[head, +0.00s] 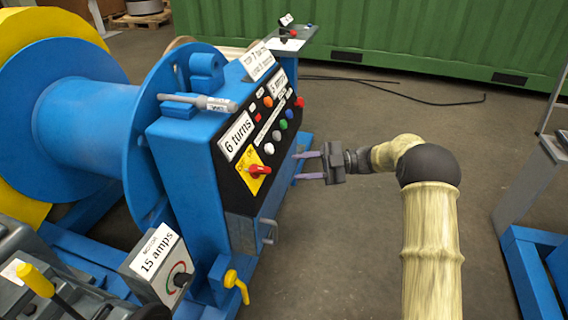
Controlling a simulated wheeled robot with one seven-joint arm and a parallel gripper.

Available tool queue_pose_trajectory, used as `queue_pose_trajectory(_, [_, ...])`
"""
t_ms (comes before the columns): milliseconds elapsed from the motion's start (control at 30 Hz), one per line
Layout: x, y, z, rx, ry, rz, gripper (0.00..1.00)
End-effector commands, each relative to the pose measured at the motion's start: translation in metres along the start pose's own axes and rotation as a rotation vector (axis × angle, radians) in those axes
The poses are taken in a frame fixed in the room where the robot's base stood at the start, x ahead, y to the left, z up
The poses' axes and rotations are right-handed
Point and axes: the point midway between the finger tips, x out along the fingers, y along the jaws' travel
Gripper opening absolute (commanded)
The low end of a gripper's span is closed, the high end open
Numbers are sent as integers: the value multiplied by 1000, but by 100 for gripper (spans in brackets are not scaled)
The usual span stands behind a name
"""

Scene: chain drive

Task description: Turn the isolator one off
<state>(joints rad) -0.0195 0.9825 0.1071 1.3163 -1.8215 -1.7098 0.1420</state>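A red rotary handle on a yellow plate (251,184), which looks like the isolator, is on the lower part of the black control panel (227,175) in the head view. The red handle (260,170) points roughly sideways to the right. The small lettering on the plate is too small to read surely. My gripper (296,166) is to the right of the handle, its two fingers spread and pointing left towards the panel. It is empty and appears apart from the handle, with a gap between them.
The panel's blue cabinet (185,180) also bears several coloured buttons and white labels. A grey box with a dial (160,265) marked "15 amps", a yellow tap handle (237,285) and a metal bracket (268,231) are lower down. Floor to the right is clear before another blue frame (530,265).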

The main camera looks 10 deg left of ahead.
Motion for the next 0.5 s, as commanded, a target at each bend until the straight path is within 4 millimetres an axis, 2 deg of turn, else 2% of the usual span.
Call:
queue_pose_trajectory(100, [-25, 2, -1, 0, -3, 3, 38])
queue_pose_trajectory(300, [-61, 1, 0, 1, -2, 1, 38])
queue_pose_trajectory(500, [-78, 0, 0, 0, -1, 1, 38])
